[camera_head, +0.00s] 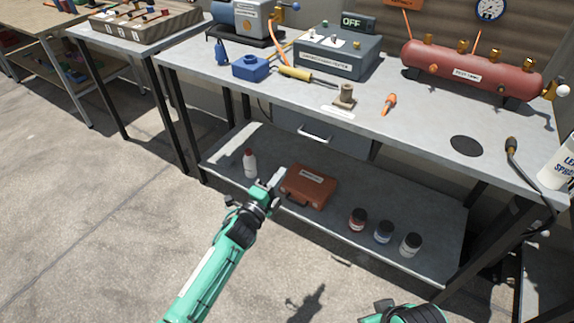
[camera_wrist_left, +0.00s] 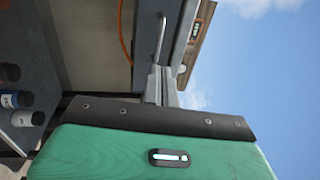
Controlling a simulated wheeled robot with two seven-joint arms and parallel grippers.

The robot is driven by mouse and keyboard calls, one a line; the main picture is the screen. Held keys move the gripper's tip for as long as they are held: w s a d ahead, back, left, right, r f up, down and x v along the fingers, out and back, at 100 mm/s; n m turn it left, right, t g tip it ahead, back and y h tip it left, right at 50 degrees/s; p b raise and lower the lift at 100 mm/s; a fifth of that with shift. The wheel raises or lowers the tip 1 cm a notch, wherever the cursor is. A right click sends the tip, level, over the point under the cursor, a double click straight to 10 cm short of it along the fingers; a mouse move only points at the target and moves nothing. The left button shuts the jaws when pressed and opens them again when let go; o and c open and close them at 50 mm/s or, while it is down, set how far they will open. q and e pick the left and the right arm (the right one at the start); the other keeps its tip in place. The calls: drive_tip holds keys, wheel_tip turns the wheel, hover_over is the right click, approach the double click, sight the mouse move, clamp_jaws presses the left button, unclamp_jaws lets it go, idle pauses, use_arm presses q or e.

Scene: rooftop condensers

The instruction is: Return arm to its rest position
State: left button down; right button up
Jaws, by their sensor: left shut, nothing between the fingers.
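My left arm is green and reaches in from the bottom of the head view. Its left gripper (camera_head: 275,181) is shut and empty, in front of the lower shelf of the workbench, near a brown-orange case (camera_head: 309,187). In the left wrist view the gripper fingers (camera_wrist_left: 160,85) are together with nothing between them. The bench's drawer handle (camera_wrist_left: 160,40) shows beyond them. Part of my other arm (camera_head: 405,314) shows at the bottom edge of the head view; its gripper fingers cannot be made out.
The workbench top (camera_head: 420,130) holds a red tank (camera_head: 470,72), a grey box (camera_head: 338,55), a blue block (camera_head: 251,68) and an orange tool (camera_head: 389,103). The lower shelf (camera_head: 330,222) holds a white bottle (camera_head: 250,164) and jars (camera_head: 383,231). The floor in front is clear.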

use_arm(q)
drive_tip(key=shift+s+a+f, duration=0.1)
drive_tip(key=shift+s+a, duration=0.1)
use_arm(e)
drive_tip(key=shift+w, duration=0.1)
